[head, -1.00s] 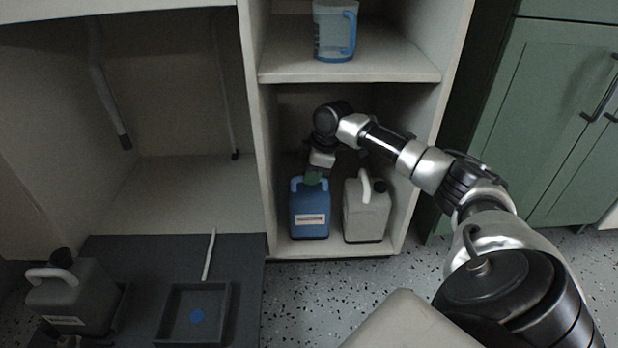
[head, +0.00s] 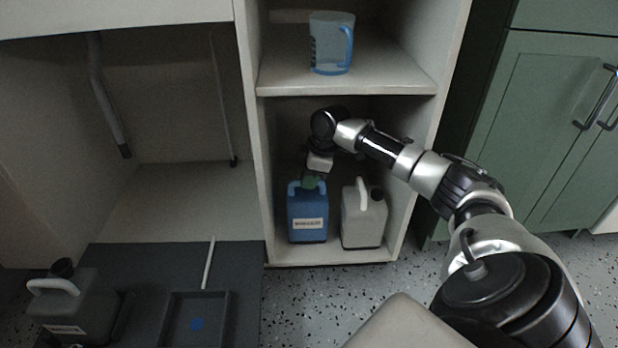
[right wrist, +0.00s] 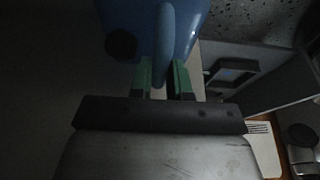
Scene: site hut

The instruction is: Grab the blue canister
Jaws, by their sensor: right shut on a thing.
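The blue canister (head: 308,220) stands upright on the lower shelf of the cabinet, with a white label on its front. My right gripper (head: 311,181) reaches into the lower compartment from above, at the canister's handle. In the right wrist view the gripper's green fingers (right wrist: 161,80) are on either side of the blue handle (right wrist: 164,45), shut on it. The blue canister's body (right wrist: 190,15) and a dark round cap (right wrist: 121,44) show beyond the fingers. My left gripper is not in view.
A white canister (head: 363,220) stands close on the right of the blue one. A measuring jug (head: 331,44) stands on the shelf above. At the lower left are a grey canister (head: 70,305) and a dark tray (head: 172,325). Cabinet walls and the upper shelf enclose my arm's end.

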